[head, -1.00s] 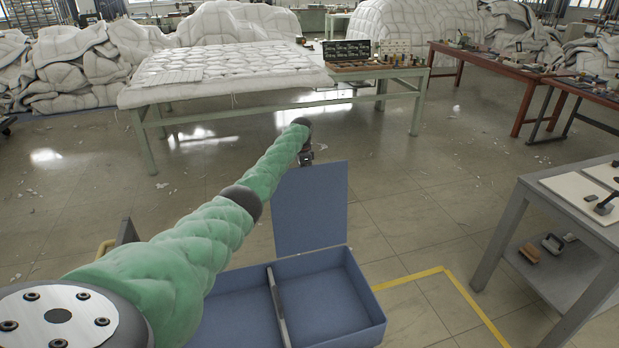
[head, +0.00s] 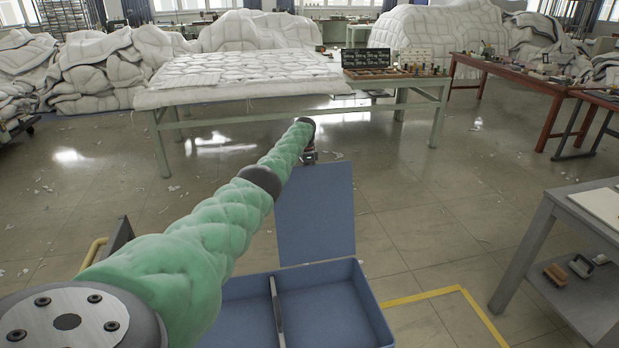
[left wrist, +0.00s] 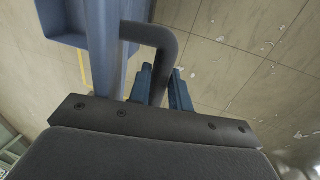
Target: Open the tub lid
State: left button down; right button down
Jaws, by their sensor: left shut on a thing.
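The blue tub (head: 378,318) stands on the floor at the bottom of the head view, with a divider (head: 277,310) between its two compartments. Its blue lid (head: 318,212) is raised from the tub's far edge and stands open. My left gripper (head: 309,157) is at the lid's top edge, partly hidden behind my green-sleeved arm. In the left wrist view the fingers (left wrist: 161,86) are shut on the dark bent handle (left wrist: 165,40), beside the lid's edge (left wrist: 101,50). The left part of the tub is covered by my arm. My right gripper is not in view.
A pale green table (head: 440,112) with a quilted duvet (head: 235,75) stands beyond the lid. A grey workbench (head: 545,225) is at the right. Yellow tape (head: 425,295) marks the floor beside the tub. Open floor lies between.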

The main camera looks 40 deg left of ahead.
pick_arm(q)
jog(key=shift+s+f, duration=0.1)
jog(key=shift+f, duration=0.15)
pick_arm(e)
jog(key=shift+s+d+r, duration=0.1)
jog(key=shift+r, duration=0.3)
pick_arm(q)
jog(key=c, duration=1.4)
grip_release()
jog(key=shift+o, duration=0.2)
